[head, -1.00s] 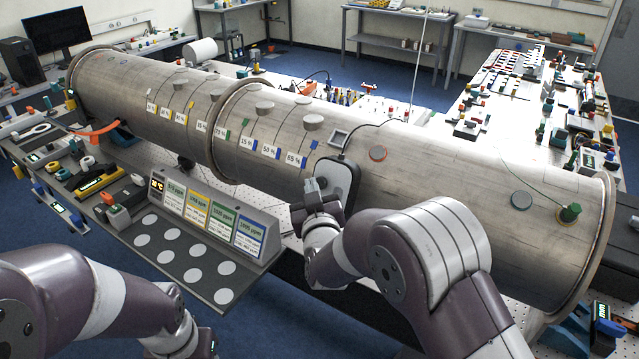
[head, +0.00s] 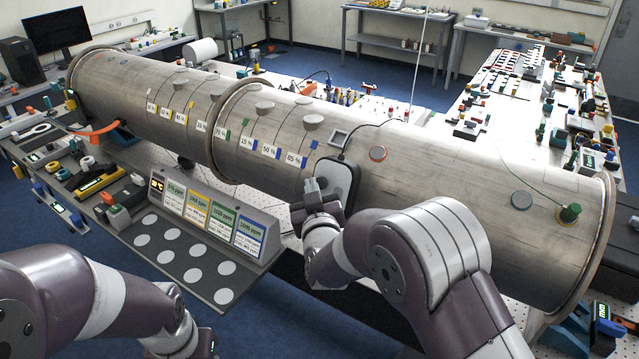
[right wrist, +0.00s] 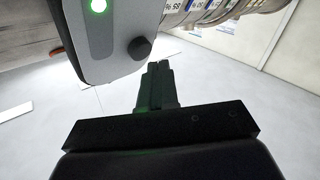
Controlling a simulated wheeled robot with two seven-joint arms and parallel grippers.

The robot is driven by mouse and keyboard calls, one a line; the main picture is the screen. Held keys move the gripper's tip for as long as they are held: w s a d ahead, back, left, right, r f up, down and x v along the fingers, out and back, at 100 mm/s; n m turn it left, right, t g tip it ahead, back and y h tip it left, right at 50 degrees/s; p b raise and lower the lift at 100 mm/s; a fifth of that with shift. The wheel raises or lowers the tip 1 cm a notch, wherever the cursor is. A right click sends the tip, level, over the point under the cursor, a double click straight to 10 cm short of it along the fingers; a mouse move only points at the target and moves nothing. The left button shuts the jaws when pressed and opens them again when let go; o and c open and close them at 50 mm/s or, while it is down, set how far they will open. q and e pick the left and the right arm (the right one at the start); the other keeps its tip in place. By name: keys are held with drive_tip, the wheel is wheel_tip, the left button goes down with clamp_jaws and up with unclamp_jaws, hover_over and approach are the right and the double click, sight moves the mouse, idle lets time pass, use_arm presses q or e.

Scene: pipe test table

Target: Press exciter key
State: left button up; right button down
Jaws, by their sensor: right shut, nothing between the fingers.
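The exciter (head: 337,180) is a dark-rimmed light grey box on the side of the large pipe (head: 440,170), with a cable rising from its top. In the right wrist view its grey face (right wrist: 105,40) shows a lit green light (right wrist: 98,6) and a dark round key (right wrist: 140,47). My right gripper (head: 314,187) is at the exciter's left side in the head view. Its shut, empty fingertips (right wrist: 158,70) are close to the key in the wrist view; I cannot tell whether they touch it. My left arm enters at lower left; its fingers are outside the picture.
A sloped panel (head: 200,262) with coloured ppm cards and several white discs stands in front of the pipe at left. Percent labels mark the pipe. Crowded benches lie behind and at right. Blue floor shows between my arms.

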drive_tip(key=shift+w+d+f+b, duration=0.15)
drive_tip(key=shift+w+d+b, duration=0.15)
drive_tip(key=shift+b, duration=0.15)
drive_tip(key=shift+w+d+f+b, duration=0.15)
drive_tip(key=shift+w+b, duration=0.15)
drive_tip(key=shift+b, duration=0.1)
idle(0.7)
drive_tip(key=shift+s, duration=0.1)
drive_tip(key=shift+s+a+r, duration=0.3)
drive_tip(key=shift+s+a, duration=0.15)
drive_tip(key=shift+s, duration=0.05)
idle(0.4)
